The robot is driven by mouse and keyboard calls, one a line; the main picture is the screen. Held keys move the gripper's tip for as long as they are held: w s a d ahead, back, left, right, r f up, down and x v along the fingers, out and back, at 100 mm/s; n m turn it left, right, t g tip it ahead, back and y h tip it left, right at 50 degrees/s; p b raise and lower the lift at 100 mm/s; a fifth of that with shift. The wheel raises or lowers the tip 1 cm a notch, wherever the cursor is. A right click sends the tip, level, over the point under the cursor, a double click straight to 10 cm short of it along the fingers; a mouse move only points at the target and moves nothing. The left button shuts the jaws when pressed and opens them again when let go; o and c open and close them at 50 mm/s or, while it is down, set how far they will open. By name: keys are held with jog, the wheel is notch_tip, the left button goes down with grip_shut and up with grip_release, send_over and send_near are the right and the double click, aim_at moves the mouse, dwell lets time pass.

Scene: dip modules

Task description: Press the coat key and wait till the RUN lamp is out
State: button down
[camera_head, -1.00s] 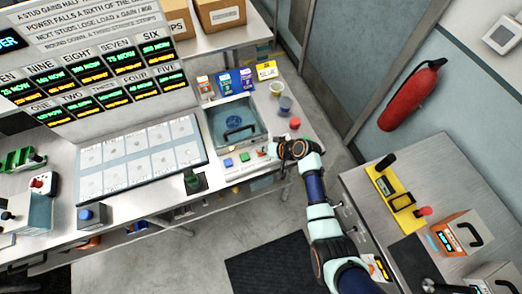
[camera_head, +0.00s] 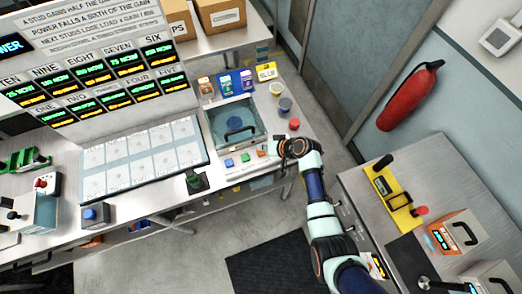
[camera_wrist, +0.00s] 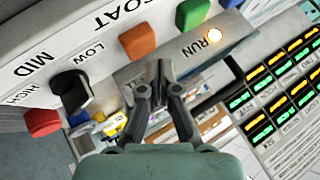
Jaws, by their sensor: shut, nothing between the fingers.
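The coater (camera_head: 232,124) is a metal box with a clear lid and a black handle, standing on the bench. In the wrist view its panel shows an orange key (camera_wrist: 137,41) beside the word COAT, and a green key (camera_wrist: 191,14). The RUN lamp (camera_wrist: 215,36) glows yellow-white. A black knob (camera_wrist: 72,91) sits by LOW, MID and HIGH, with a red key (camera_wrist: 42,122) beyond it. My gripper (camera_wrist: 160,72) is shut and empty close to the panel, beside the orange key; I cannot tell whether it touches anything. It is at the panel's right end in the head view (camera_head: 272,148).
A pale gridded board (camera_head: 140,158) lies to the left. Bare floor (camera_head: 225,225) lies in front of the bench.

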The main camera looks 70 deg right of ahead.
aim_at(262, 152)
jog(key=shift+r+p, duration=2.05)
jog(key=shift+r, duration=0.4)
